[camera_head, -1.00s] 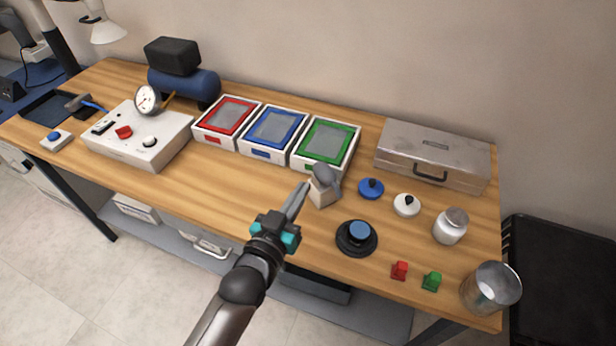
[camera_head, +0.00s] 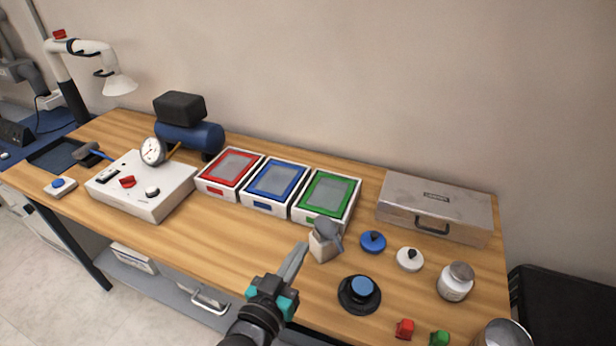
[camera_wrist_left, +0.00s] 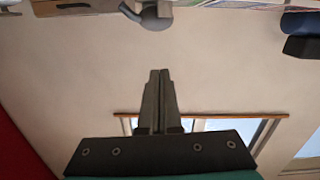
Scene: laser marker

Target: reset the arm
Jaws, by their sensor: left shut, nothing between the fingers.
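My left gripper (camera_head: 297,262) reaches in from the bottom of the head view, over the front part of the wooden bench (camera_head: 205,241). Its long fingers are shut and empty, and they point up and away, just left of a small wooden block with a grey rounded tool (camera_head: 326,240). In the left wrist view the closed fingers (camera_wrist_left: 158,75) point towards that grey tool (camera_wrist_left: 152,15) at the top edge, with wall and a window behind. I cannot tell whether the fingers touch the block. My right gripper is not in view.
Red, blue and green framed trays (camera_head: 276,186) stand behind the gripper. A white control box (camera_head: 142,185) stands left.

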